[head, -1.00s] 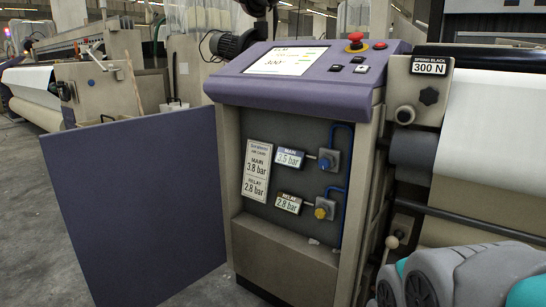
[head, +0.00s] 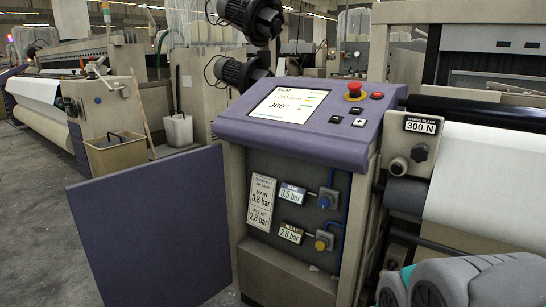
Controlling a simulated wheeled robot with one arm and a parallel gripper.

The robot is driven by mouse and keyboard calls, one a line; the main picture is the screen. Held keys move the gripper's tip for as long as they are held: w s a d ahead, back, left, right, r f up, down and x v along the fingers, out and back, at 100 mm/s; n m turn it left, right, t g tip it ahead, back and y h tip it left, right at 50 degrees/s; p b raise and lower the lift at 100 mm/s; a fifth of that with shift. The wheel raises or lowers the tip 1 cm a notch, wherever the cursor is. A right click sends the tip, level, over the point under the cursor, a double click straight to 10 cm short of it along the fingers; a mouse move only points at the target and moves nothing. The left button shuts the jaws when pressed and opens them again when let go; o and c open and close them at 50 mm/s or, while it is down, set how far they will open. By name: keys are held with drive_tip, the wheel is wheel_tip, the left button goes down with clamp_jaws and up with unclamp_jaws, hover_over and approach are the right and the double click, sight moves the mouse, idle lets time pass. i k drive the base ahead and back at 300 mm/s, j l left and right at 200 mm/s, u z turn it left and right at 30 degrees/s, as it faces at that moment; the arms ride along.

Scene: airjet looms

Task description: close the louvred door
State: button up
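A flat purple-blue door panel (head: 150,230) stands open at the left of the beige control cabinet (head: 280,272). Its right edge meets the cabinet's left front edge, and it swings out to the left. I see no louvres on the face turned to me. The cabinet's front recess (head: 262,170) is uncovered, showing a pressure label (head: 262,203), two gauges reading 3.5 bar (head: 292,194) and 2.8 bar (head: 290,233), and blue and yellow knobs. Part of my grey and teal arm shows at the bottom right. My gripper is not in view.
A sloped purple console with a screen (head: 287,103) and red stop button (head: 355,88) tops the cabinet. The loom's white cloth roll (head: 485,190) is close on the right. A beige bin (head: 117,153) stands behind the door. Grey floor (head: 40,225) is clear at the left.

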sight(155, 234)
drive_tip(key=z, duration=0.45)
drive_tip(key=j+z, duration=0.3)
drive_tip(key=j, duration=0.55)
drive_tip(key=j+z, duration=0.35)
drive_tip(key=j, duration=0.45)
drive_tip(key=k, duration=0.05)
